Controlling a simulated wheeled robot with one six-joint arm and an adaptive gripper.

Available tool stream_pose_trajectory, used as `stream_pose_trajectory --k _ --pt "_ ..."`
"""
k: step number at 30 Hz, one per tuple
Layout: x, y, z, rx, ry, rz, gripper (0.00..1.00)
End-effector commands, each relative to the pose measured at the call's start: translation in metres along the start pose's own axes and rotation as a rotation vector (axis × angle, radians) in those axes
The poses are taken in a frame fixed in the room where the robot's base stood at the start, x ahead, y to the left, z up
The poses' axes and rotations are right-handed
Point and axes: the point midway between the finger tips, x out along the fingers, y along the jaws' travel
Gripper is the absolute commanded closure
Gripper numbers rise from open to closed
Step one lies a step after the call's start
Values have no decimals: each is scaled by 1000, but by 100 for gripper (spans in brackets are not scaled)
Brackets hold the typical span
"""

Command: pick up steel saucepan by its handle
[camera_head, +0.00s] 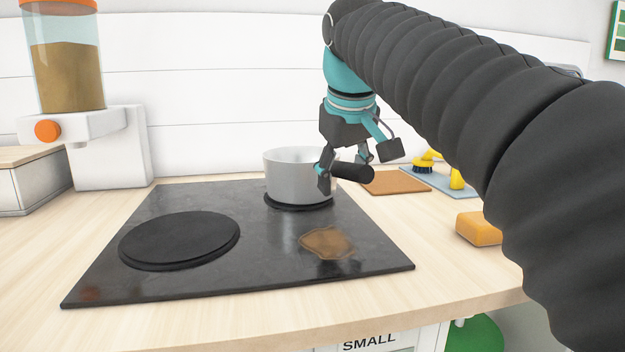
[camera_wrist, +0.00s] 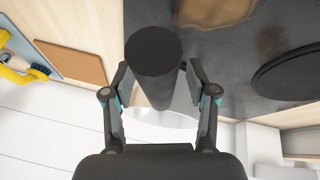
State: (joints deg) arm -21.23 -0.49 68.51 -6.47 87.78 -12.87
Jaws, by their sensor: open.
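The steel saucepan (camera_head: 288,172) stands upright on the small rear burner of the black hob (camera_head: 190,202). Its black handle (camera_head: 352,172) points toward the right front. My gripper (camera_head: 343,172) is open at the handle, with its fingers on either side of it. In the wrist view the handle (camera_wrist: 153,62) lies between the two spread fingers, and gaps show on both sides. Only a pale part of the pan body (camera_wrist: 160,117) shows behind it there; my gripper's palm hides the rest.
A larger front burner (camera_head: 180,239) is empty, and a brown stain (camera_head: 327,242) marks the hob. A cork mat (camera_head: 396,183), a blue tray (camera_head: 440,181) with yellow brushes and an orange block (camera_head: 479,229) lie to the right. A dispenser (camera_head: 66,75) stands back left.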

Motion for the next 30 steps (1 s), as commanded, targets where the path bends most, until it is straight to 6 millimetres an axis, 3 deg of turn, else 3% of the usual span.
stream_pose_trajectory --k 3,4,9,11,23,30 --pt "0 0 0 0 0 0 42" --pt "0 0 0 0 0 0 47" --pt "0 0 0 0 -1 0 90" --pt "0 0 0 0 -1 0 100" --pt "-5 1 -2 0 2 0 100" --pt "-36 8 -16 1 4 1 100"
